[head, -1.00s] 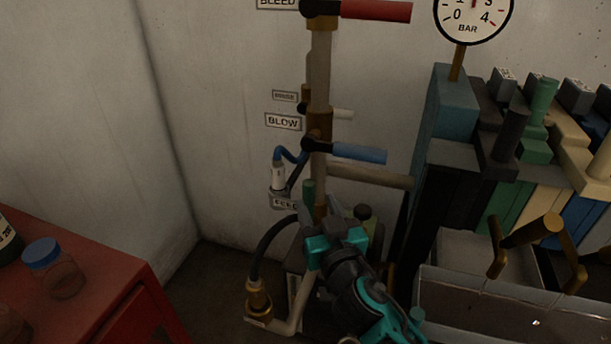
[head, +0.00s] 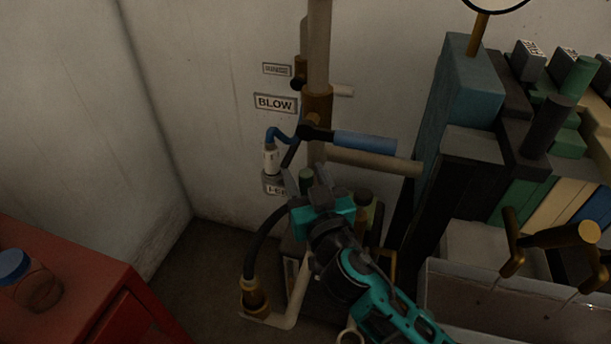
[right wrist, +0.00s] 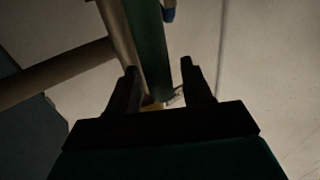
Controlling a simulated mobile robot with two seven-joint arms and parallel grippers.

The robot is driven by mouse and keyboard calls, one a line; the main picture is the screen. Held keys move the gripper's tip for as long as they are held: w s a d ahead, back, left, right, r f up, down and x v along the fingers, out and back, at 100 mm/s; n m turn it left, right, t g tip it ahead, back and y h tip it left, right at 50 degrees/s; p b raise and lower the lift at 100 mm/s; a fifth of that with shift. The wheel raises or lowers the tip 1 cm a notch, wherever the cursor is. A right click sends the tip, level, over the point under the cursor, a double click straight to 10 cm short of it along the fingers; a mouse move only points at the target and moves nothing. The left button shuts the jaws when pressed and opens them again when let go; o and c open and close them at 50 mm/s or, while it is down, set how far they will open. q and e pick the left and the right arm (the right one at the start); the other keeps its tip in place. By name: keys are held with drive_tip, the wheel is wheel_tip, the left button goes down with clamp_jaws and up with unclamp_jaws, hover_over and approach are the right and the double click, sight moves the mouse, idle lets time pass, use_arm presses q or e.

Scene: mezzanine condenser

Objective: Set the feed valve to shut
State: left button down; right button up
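The feed label (head: 274,188) is on the wall low on the pipe, partly hidden by my right gripper. A green handle (head: 306,178) stands upright beside it, its lower part hidden behind the gripper. In the right wrist view the green handle (right wrist: 150,45) runs down toward the gap between the fingers, with a bit of yellow brass (right wrist: 152,104) at its lower end. My right gripper (head: 308,182) is open, its fingers (right wrist: 160,80) apart with the handle between or just beyond them; I cannot tell which. My left gripper is not in view.
A blue lever (head: 365,142) by the BLOW label (head: 275,103) and a grey pipe (head: 375,162) lie just above my right gripper. A black hose (head: 262,235) hangs at left. A red cabinet (head: 75,280) is lower left; a tray with brass handles (head: 555,237) is right.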

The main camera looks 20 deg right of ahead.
clamp_jaws()
idle(0.4)
